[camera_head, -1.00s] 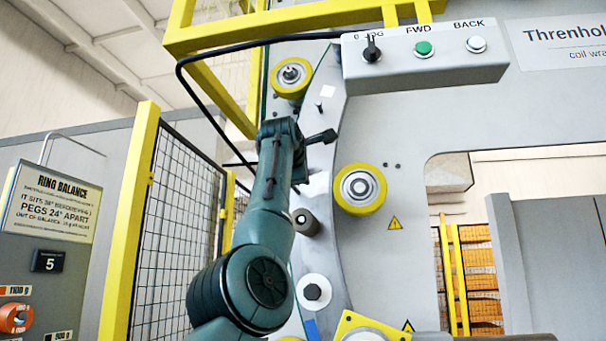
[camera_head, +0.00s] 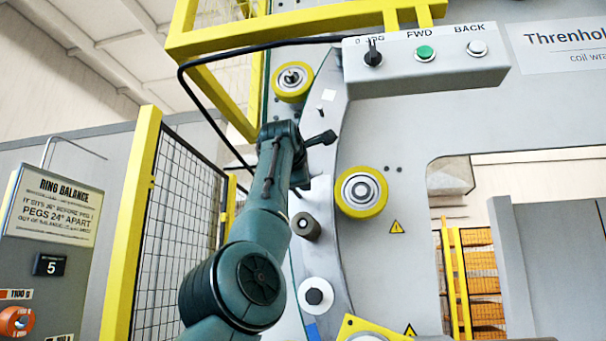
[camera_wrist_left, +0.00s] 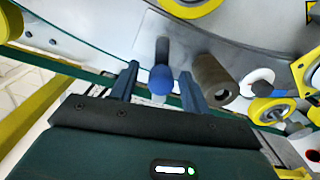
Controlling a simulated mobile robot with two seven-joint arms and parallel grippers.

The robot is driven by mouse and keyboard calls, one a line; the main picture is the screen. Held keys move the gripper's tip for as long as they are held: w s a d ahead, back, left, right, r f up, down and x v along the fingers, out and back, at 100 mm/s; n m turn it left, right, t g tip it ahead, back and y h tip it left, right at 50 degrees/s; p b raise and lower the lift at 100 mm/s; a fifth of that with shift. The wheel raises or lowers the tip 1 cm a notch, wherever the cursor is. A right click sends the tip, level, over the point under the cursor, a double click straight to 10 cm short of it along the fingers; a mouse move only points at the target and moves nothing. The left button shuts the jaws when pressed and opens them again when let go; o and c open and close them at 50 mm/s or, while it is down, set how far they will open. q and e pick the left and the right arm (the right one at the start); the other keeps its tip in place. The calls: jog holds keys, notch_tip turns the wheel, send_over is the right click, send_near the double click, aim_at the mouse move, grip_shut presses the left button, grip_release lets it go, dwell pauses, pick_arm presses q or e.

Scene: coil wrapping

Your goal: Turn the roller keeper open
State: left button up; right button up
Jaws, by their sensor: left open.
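A blue-ended grey handle (camera_wrist_left: 160,80) sticks out from the machine's pale ring plate in the left wrist view; it looks like the roller keeper's handle, but I cannot be sure. My left gripper (camera_wrist_left: 158,90) is open, with one finger on each side of the blue end. I cannot tell whether either finger touches it. A dark brown roller (camera_wrist_left: 214,80) stands just right of the right finger; it also shows in the head view (camera_head: 306,226). In the head view my left arm reaches up to the ring and its wrist hides the handle. My right gripper is not in view.
Yellow-rimmed rollers (camera_head: 361,190) sit on the machine around the ring. A control box (camera_head: 425,68) with a selector and buttons is above right of my wrist. A black cable (camera_head: 190,100) loops at the left, by a mesh fence (camera_head: 185,200).

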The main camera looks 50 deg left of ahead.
pick_arm(q)
jog(key=b+v, duration=0.6)
jog(key=v, duration=0.7)
pick_arm(e)
jog(key=shift+w+a+f+t+y, duration=0.25)
jog(key=shift+a+f, duration=0.15)
jog(key=shift+a, duration=0.1)
jog(key=shift+w+a+f+t+y, duration=0.1)
jog(key=shift+a+f+t+y, duration=0.15)
jog(key=shift+a+f, duration=0.2)
jog(key=shift+w+r, duration=0.15)
